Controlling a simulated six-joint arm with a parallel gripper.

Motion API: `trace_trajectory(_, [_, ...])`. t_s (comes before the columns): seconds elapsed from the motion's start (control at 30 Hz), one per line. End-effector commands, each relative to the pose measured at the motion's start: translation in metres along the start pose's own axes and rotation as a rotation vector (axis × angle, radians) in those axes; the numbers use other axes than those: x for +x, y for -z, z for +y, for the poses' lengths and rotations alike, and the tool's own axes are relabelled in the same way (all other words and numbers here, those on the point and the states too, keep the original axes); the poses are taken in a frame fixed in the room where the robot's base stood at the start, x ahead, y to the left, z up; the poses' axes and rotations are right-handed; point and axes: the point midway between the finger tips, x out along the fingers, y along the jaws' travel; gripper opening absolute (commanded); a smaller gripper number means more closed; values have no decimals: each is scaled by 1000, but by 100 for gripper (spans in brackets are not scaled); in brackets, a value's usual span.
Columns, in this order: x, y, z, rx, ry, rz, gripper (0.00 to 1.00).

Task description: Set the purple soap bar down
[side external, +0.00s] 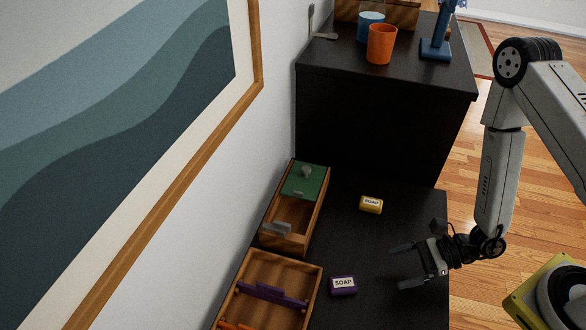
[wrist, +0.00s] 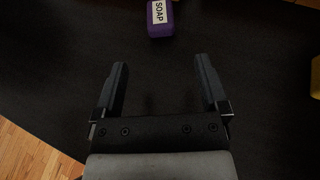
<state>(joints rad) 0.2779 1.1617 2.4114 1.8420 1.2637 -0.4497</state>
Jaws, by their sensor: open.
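The purple soap bar (side external: 343,286) lies on the dark desk top, label up, just right of a wooden tray. It also shows at the top of the wrist view (wrist: 160,22), ahead of my fingertips. My gripper (side external: 402,267) is open and empty, to the right of the purple soap and apart from it. In the wrist view both fingers (wrist: 160,78) are spread with only bare dark surface between them. Nothing hides the soap in the side view.
A yellow soap bar (side external: 371,204) lies farther back. A wooden box with a green lid (side external: 305,182) and a wooden tray with a purple divider (side external: 313,267) stand along the wall. An orange cup (side external: 381,44) and blue cup (side external: 370,24) stand on the higher dark cabinet.

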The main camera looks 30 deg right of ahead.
Motion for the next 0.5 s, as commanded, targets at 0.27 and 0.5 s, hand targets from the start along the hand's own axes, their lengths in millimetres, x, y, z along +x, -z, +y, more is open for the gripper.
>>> trace_trajectory(0.27, [-15, 0, 0, 0, 3, 0, 93])
trace_trajectory(0.5, [-18, 0, 0, -1, 0, 1, 93])
